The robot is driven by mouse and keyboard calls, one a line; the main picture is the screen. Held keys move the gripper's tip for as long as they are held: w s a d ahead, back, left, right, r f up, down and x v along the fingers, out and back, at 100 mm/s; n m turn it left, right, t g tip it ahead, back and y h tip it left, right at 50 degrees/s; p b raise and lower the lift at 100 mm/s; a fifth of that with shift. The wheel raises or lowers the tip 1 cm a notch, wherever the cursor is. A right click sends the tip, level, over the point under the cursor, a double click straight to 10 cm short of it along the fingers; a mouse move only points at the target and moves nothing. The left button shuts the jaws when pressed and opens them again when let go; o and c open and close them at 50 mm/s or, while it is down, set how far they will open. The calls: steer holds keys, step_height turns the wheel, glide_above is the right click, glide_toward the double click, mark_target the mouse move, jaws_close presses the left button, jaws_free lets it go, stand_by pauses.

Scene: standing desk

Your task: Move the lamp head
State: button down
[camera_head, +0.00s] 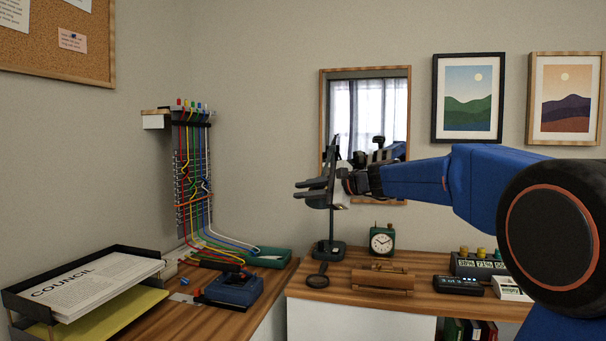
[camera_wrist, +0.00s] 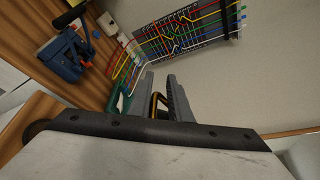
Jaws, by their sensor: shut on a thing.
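A dark desk lamp (camera_head: 328,249) stands at the left end of the right desk in the head view, its thin post rising behind my gripper. My gripper (camera_head: 307,190) is level with the upper part of the lamp, its grey fingers pointing left. In the wrist view my gripper (camera_wrist: 158,92) is shut on a dark, brass-edged loop (camera_wrist: 158,104), which looks like a part of the lamp head. The rest of the lamp head is mostly hidden by my gripper and hard to make out in the head view.
A mirror (camera_head: 323,110) hangs behind.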

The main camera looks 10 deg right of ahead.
steer(key=shift+w+d+f, duration=0.15)
steer(key=shift+f, duration=0.1)
steer(key=c, duration=1.9)
jaws_free()
steer(key=shift+d, duration=0.1)
steer(key=v, duration=1.7)
steer(key=shift+d, duration=0.15)
